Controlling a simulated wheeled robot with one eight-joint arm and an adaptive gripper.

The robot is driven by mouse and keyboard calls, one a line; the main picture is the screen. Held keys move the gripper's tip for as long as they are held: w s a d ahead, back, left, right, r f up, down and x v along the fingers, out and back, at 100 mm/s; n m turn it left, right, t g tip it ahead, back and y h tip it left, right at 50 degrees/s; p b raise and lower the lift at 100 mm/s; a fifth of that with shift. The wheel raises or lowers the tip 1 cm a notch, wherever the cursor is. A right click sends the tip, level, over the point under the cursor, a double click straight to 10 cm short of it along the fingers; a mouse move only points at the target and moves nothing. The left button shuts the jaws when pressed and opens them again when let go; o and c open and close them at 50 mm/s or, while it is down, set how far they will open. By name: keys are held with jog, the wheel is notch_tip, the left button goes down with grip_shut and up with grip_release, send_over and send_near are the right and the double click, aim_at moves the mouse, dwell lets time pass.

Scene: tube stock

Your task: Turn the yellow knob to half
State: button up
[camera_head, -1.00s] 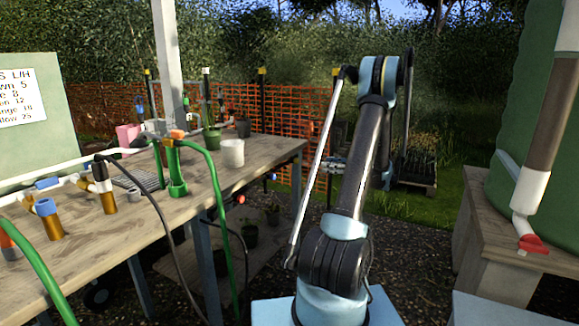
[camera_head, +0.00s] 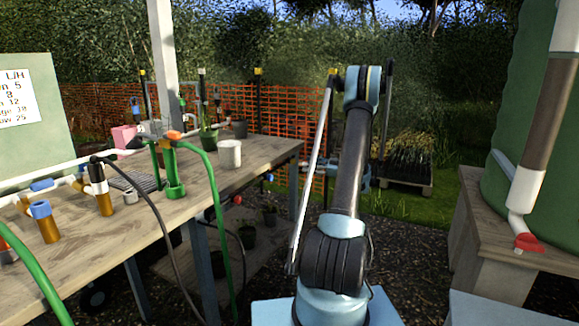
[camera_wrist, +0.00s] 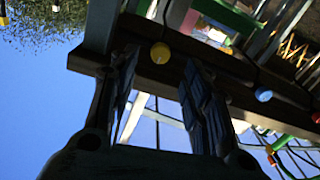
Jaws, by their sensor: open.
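The yellow knob (camera_wrist: 160,52) is a small round shape on the dark beam at the table's edge in the wrist view. My gripper (camera_wrist: 161,66) is open, and its two dark fingers frame the knob in the picture, one on each side. A gap seems to remain between the fingertips and the knob; I cannot tell its depth. The knob's turned position is too small to read. I cannot make out the yellow knob in the head view, where my arm stands at the table's right end and hides most of the gripper.
A blue knob (camera_wrist: 264,95) and a red knob (camera_wrist: 316,117) sit along the same beam. The wooden table (camera_head: 262,150) carries a white cup (camera_head: 229,154), green hose and pipe fittings. A tank stand with a red valve (camera_head: 528,243) is at right. Gravel between is clear.

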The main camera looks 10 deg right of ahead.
aim_at(293, 161)
jog(key=x, duration=0.7)
